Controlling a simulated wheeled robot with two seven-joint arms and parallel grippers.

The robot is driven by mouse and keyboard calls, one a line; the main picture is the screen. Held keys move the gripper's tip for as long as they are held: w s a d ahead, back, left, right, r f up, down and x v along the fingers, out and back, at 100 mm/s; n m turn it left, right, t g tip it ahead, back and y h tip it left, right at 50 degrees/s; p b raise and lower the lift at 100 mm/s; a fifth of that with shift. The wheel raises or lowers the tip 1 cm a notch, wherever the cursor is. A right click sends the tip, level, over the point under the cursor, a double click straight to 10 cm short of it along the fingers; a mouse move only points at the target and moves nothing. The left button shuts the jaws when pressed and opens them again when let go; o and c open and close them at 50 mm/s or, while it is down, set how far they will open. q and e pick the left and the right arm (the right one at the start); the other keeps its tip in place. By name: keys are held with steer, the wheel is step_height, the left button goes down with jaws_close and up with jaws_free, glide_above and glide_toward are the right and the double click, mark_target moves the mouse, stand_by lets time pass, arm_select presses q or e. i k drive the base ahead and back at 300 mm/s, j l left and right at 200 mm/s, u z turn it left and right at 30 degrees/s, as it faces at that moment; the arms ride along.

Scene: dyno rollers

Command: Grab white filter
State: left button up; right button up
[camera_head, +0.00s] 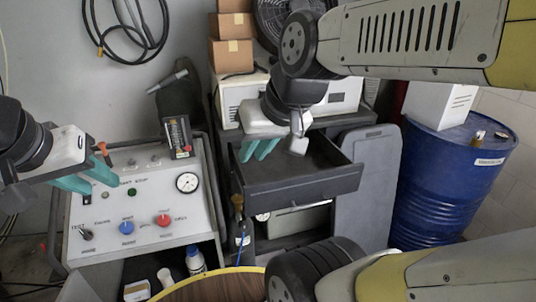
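No object is clearly marked as the white filter. A white box with slots (440,104) stands on the blue barrel at the right; I cannot tell if it is the filter. A small white cylinder (165,277) stands low, below the control panel. My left gripper (94,179), with teal fingers, is open and empty over the left side of the control panel. My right gripper (259,150) points down above the open drawer, its teal fingers a little apart with nothing seen between them. Both are well away from the white box.
The grey control panel (140,215) has knobs and a gauge. The open dark drawer (295,185) juts out from the cart. The blue barrel (450,185) stands right of a grey panel (367,190). Cardboard boxes (232,55) and a fan stand behind. A white bottle (195,261) stands low.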

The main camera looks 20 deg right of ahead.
mark_target(163, 275)
steer(key=k+l+z, duration=0.1)
steer(key=z, duration=1)
steer(key=u, duration=1.75)
steer(key=k+j, duration=0.1)
steer(key=k, duration=0.75)
steer(key=i+l, duration=0.1)
steer(key=i, duration=0.75)
